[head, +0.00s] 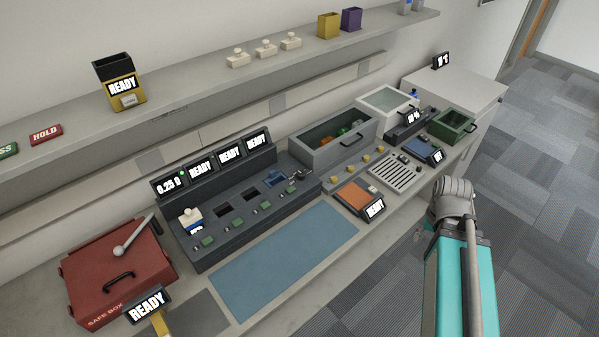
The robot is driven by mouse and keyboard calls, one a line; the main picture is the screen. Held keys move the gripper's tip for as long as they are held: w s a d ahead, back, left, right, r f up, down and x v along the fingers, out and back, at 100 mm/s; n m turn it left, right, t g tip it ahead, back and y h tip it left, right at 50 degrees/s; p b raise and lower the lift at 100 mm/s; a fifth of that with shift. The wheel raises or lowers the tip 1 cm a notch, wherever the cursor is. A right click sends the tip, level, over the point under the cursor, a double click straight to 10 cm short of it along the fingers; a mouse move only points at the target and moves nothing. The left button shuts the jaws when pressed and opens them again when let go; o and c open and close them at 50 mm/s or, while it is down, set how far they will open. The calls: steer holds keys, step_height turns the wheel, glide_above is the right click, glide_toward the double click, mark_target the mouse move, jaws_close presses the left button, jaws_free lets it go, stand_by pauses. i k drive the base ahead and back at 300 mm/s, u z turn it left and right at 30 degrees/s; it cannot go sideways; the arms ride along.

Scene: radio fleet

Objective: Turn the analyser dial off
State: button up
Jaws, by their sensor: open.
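A dark console (232,238) stands on the bench, with four slots and a row of small green buttons along its front. Above its slots is a row of screens; the leftmost screen (169,184) reads about 0.25 with a green light beside it, and the others read READY. A blue and white unit with a cream knob (190,215) sits in the leftmost slot. I cannot tell which part is the analyser dial. My teal arm rises at the lower right, in front of the bench; my gripper is not in view.
A red safe box (115,280) stands at the left. A blue mat (285,262) lies clear before the console. An orange pad (357,198), a grey bin (333,152) and a green tray (453,124) stand to the right. A shelf (200,85) runs above. Floor is open at right.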

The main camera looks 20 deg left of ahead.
mark_target(301, 174)
steer(key=u, duration=0.1)
steer(key=k, duration=0.7)
steer(key=u, duration=0.7)
steer(key=i, duration=1)
